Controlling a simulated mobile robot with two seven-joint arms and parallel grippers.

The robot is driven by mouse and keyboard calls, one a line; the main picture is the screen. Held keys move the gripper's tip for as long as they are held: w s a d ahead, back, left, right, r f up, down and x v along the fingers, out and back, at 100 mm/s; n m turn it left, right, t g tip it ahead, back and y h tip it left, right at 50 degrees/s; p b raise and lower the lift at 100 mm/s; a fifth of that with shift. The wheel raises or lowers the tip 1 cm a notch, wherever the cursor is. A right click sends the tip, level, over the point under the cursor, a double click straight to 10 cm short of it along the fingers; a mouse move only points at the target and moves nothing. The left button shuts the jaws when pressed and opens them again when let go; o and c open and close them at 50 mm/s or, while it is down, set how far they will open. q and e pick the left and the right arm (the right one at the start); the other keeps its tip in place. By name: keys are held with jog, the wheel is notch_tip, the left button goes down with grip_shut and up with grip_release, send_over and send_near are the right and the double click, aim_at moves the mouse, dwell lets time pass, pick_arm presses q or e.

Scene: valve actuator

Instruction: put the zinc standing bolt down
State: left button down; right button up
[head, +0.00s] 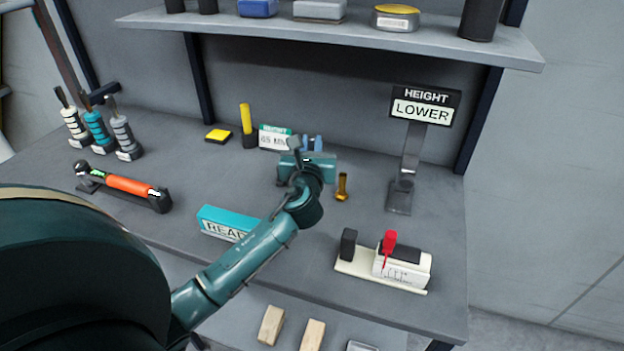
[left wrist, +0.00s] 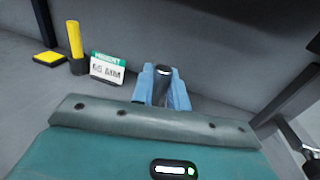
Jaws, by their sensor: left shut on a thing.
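My left gripper (head: 312,143) reaches over the middle of the bench, its blue fingers pointing toward the back wall. In the left wrist view the fingers (left wrist: 153,92) are shut on a grey metal piece, the zinc standing bolt (left wrist: 162,84), whose shiny top shows between them. Its lower part is hidden by the gripper body, so I cannot tell whether it touches the bench. In the head view the gripper hides most of it. A brass-coloured bolt (head: 342,187) stands upright on the bench just right of the gripper. My right gripper is not in view.
The HEIGHT LOWER sign (head: 424,106) stands at right. A white device with a red lever (head: 402,265) is in front. Bare bench (head: 250,178) lies between.

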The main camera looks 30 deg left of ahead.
pick_arm(q)
jog(key=f, duration=0.2)
jog(key=f+b, duration=0.1)
jog(key=f, duration=0.2)
jog(key=shift+w+a+f+b, duration=0.3)
jog(key=shift+b, duration=0.1)
jog(key=shift+f+b, duration=0.6)
jog(key=shift+f, duration=1.45)
jog(key=shift+f, duration=0.2)
jog(key=c, duration=1.4)
grip_release()
jog(key=shift+r, duration=0.1)
jog(key=shift+r, duration=0.25)
jog(key=v, duration=1.2)
jog(key=shift+f, duration=0.15)
